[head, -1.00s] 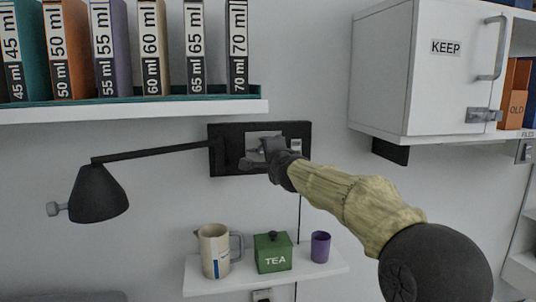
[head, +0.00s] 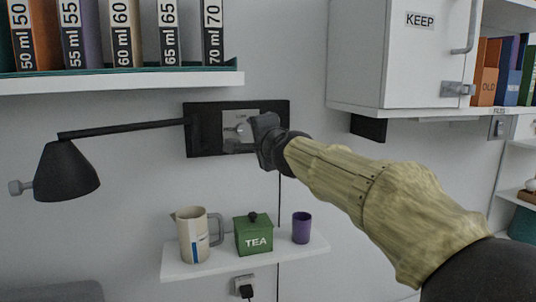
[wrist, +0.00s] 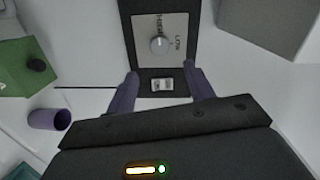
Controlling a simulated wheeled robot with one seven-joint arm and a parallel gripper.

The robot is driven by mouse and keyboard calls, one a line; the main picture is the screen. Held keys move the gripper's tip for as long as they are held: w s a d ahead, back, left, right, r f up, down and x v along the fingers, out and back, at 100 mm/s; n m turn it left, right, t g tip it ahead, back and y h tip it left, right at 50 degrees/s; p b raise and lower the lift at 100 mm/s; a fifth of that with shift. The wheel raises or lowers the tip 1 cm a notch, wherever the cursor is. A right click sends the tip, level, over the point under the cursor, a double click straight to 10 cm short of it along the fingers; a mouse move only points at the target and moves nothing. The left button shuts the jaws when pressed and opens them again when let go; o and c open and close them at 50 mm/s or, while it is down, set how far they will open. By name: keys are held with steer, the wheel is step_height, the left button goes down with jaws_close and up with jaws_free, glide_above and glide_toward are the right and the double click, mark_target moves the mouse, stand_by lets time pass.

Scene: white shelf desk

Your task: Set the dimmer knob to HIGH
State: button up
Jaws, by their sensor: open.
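The dimmer knob (wrist: 159,44) is a small round grey dial on a light plate (wrist: 160,35) in the wrist view. HIGH and LOW are printed on the plate, LOW to the knob's right in that view. The knob's exact setting is hard to read. The plate sits on a black wall panel (head: 204,140), seen in the head view. My gripper (wrist: 160,82) is open and empty, its two fingers apart below the knob in the wrist view and not touching it. In the head view my gripper (head: 252,134) covers part of the panel's right side.
A black lamp (head: 66,172) on a long arm reaches out left of the panel. Below stand a jug (head: 193,238), a green TEA box (head: 253,237) and a purple cup (head: 301,228) on a small shelf (head: 205,268). A white cabinet (head: 390,65) hangs at the right.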

steer(key=b+v, duration=0.4)
steer(key=v, duration=0.3)
steer(key=shift+s, duration=0.3)
steer(key=shift+s+d+f, duration=0.1)
steer(key=shift+d+f, duration=0.05)
steer(key=shift+d, duration=0.05)
steer(key=s+d+f+n+g+h, duration=0.1)
steer(key=d+f+n+g+h, duration=0.2)
steer(key=f, duration=1.1)
steer(key=s+d+f+n+g, duration=0.1)
steer(key=d+f+n+g, duration=0.25)
steer(key=f, duration=1.05)
steer(key=s+d+f+n+g+h, duration=0.1)
steer(key=s+d+f+n+g, duration=0.25)
steer(key=s+f, duration=0.7)
steer(key=s+d+f+n+g+h, duration=0.2)
steer(key=s+d+f+g, duration=0.25)
steer(key=s+f, duration=0.55)
step_height(320, 180, up, 19)
steer(key=w+p, duration=0.1)
steer(key=p, duration=1.8)
steer(key=shift+w+t, duration=0.2)
steer(key=shift+t, duration=0.15)
